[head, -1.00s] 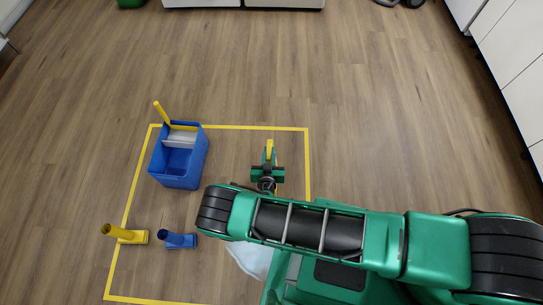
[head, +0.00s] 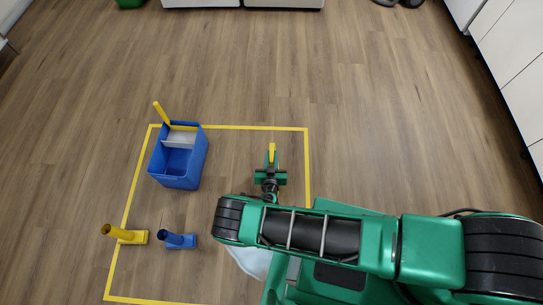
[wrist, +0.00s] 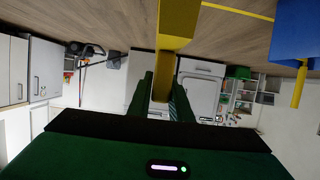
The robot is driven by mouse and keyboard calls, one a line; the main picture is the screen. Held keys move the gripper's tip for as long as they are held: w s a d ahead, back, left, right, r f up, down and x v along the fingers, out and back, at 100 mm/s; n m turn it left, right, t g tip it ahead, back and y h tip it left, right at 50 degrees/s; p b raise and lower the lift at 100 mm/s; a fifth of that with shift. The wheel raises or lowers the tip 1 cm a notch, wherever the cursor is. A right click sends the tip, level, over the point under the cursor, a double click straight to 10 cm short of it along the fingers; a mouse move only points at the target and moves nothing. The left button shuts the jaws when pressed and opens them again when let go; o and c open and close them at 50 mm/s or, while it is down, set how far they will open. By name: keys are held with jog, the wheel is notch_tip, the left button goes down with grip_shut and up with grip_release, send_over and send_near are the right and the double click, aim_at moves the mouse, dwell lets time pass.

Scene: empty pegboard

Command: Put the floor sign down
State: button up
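The yellow floor sign (wrist: 177,22) is between the two fingers of my gripper (wrist: 163,100) in the wrist view, and the fingers are shut on it. In the head view only a narrow yellow part of the sign (head: 272,152) shows at the tip of my gripper (head: 271,165). It is over the right part of the yellow-taped area. The head view looks steeply down, so I cannot tell how high the sign is or whether it touches the floor.
A yellow tape outline (head: 240,127) marks the wood floor. Inside it stand a blue mop bucket (head: 180,160) with a yellow handle, and a blue tube-shaped holder (head: 178,240). A yellow holder (head: 125,235) stands at the left tape line. The floor's middle is bare. White cabinets (head: 510,60) line the right.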

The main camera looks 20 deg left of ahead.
jog(key=o, duration=0.3)
jog(key=shift+r, duration=0.15)
jog(key=v, duration=1.2)
